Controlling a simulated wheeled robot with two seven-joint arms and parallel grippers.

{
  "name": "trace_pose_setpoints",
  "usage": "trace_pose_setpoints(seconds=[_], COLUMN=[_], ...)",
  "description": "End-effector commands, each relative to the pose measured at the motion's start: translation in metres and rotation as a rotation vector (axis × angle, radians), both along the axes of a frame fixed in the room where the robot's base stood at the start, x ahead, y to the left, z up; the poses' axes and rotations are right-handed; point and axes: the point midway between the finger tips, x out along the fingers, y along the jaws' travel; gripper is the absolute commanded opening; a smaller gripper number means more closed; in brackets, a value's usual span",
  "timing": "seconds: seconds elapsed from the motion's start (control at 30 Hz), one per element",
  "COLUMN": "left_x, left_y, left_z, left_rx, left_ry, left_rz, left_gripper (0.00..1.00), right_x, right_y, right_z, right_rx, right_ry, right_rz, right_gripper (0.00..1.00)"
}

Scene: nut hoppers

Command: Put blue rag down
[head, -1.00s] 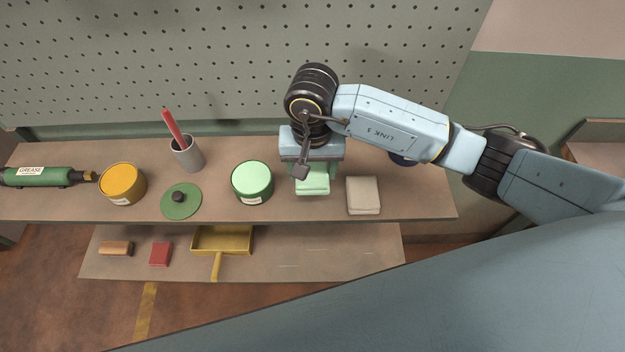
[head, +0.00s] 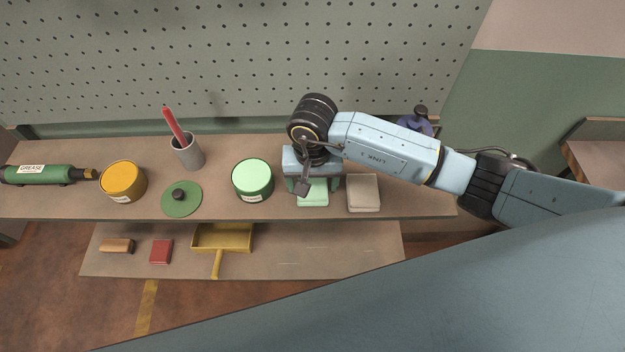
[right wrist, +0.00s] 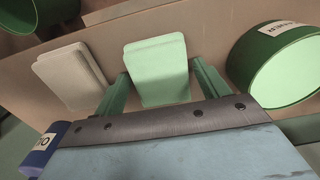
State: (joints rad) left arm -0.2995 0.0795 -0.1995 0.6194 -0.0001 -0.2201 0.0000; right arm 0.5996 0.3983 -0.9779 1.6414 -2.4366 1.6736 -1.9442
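No blue rag shows; the folded rag at my right gripper looks pale green. My right gripper (head: 313,188) points down over the bench, with its fingers along both sides of the green rag (head: 313,198). In the right wrist view the green rag (right wrist: 157,70) lies between the fingertips (right wrist: 160,70), which appear to meet its edges. It is at or very near the bench top; any small gap beneath is hidden. A beige folded rag (head: 363,194) lies just to the right. My left gripper is out of view.
An open green tin (head: 252,180) stands close left of the gripper, with its lid (head: 181,198) farther left. A dark blue object (head: 415,122) is partly behind my arm. The bench (head: 225,212) has its front edge close by. A lower shelf (head: 330,250) holds a yellow dustpan (head: 222,238).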

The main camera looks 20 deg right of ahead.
Motion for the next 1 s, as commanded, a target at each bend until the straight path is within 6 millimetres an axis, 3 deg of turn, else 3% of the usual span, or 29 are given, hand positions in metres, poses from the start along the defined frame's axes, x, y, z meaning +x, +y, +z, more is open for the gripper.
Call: trace_pose_setpoints(seconds=[0.47, 1.0], left_x=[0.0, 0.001], left_y=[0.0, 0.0], left_z=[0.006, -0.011], left_rx=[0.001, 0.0], left_ry=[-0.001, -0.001], left_rz=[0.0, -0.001], left_gripper=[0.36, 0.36], right_x=[0.0, 0.001], right_y=[0.0, 0.0], right_z=[0.007, 0.11], right_rx=[0.001, 0.0], right_ry=[-0.001, -0.003], right_rz=[0.001, 0.001], right_gripper=[0.83, 0.83])
